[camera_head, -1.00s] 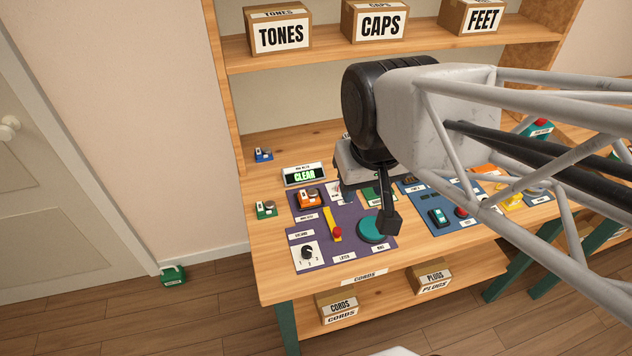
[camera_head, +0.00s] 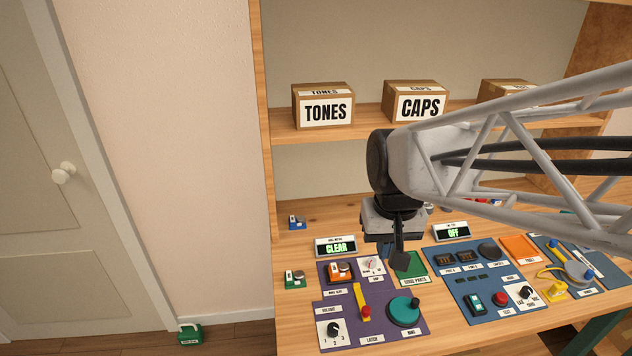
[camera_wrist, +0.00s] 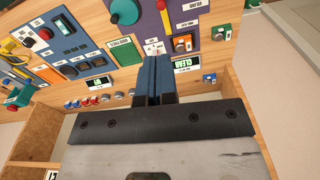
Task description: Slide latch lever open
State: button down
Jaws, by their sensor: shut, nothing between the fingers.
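The latch lever (camera_head: 361,298) is a yellow strip with a red knob (camera_head: 366,312) at its front end. It lies on the purple panel (camera_head: 340,306), above a label that seems to read LATCH. The lever also shows at the top of the wrist view (camera_wrist: 165,20). My gripper (camera_head: 400,263) is shut and empty. It hangs above the rear of the panel near the green card, behind and to the right of the lever and apart from it. In the wrist view its fingers (camera_wrist: 155,62) are together.
A teal round button (camera_head: 404,311) sits right of the lever, and a black dial (camera_head: 334,329) sits to its left. An orange device (camera_head: 341,271) and a small switch plate (camera_head: 372,266) lie behind. A CLEAR display (camera_head: 336,246) stands at the back. A blue panel (camera_head: 470,310) is at right.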

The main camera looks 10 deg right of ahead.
jog(key=g, duration=0.2)
send_over(365, 303)
notch_tip(365, 303, down, 4)
jog(key=w+d+f+m+g+y, duration=0.1)
jog(key=w+d+f+m+g, duration=0.1)
jog(key=w+f, duration=0.5)
notch_tip(365, 303, down, 3)
jog(key=shift+w+f+g, duration=0.1)
jog(key=shift+w+g, duration=0.2)
jog(key=shift+g, duration=0.1)
jog(key=x, duration=0.9)
jog(key=shift+s+f, duration=0.15)
jog(key=shift+f, duration=0.15)
jog(key=shift+s+a+f, duration=0.1)
jog(key=shift+s+f, duration=0.05)
jog(key=shift+s, duration=0.15)
jog(key=shift+s+a, duration=0.2)
jog(key=shift+s, duration=0.65)
jog(key=shift+s+a, duration=0.2)
jog(key=shift+s, duration=0.65)
